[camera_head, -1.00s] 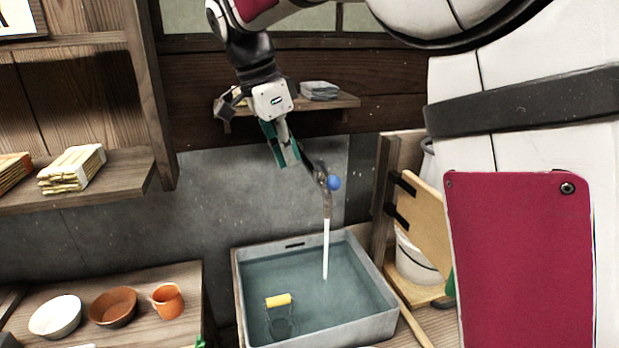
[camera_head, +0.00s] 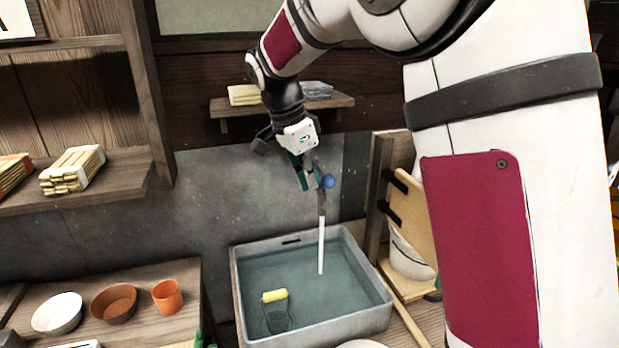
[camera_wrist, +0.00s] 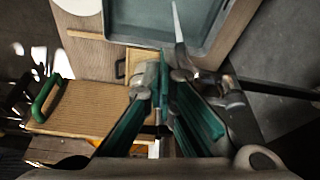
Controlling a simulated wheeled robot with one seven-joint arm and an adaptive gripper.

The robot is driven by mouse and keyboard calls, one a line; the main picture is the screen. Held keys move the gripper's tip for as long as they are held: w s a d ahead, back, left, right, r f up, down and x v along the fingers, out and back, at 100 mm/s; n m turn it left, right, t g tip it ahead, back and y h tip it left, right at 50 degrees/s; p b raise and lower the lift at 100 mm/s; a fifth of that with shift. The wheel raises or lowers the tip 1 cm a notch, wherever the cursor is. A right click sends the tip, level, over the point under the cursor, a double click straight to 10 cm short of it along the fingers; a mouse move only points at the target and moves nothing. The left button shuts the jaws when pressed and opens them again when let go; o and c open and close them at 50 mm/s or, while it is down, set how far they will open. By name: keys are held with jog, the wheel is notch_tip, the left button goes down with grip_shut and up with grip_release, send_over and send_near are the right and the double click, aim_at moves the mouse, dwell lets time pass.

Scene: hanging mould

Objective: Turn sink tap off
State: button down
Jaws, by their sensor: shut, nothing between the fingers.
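The sink tap (camera_head: 322,200) stands at the back of the grey sink (camera_head: 240,290), with a blue knob (camera_head: 328,181) at its top. A white stream of water (camera_head: 321,245) runs from it into the basin. My gripper (camera_head: 306,185), with green fingers, is shut and empty, just left of the blue knob. I cannot tell whether it touches the tap. In the wrist view, my gripper (camera_wrist: 160,85) points toward the sink, and the tap's grey spout (camera_wrist: 181,62) shows close beside the fingertips. The blue knob is hidden there.
A yellow-handled tool (camera_head: 275,296) is in the sink water. Bowls (camera_head: 114,303) and an orange cup (camera_head: 167,296) stand on the left counter. A small wall shelf (camera_head: 225,108) is behind my wrist. A wooden board (camera_head: 408,215) leans right of the sink.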

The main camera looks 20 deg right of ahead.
jog(key=shift+s+d+n, duration=0.15)
jog(key=shift+d+n, duration=0.25)
jog(key=shift+d, duration=0.15)
jog(key=w+d+n+t+y, duration=0.1)
jog(key=w+d+n+y, duration=0.1)
jog(key=d+n, duration=0.5)
jog(key=w+d+n+t+y, duration=0.1)
jog(key=w+d+n, duration=0.4)
jog(key=d+n, duration=0.2)
jog(key=shift+d+n+t+y, duration=0.4)
jog(key=shift+n, duration=0.7)
jog(key=shift+w, duration=0.1)
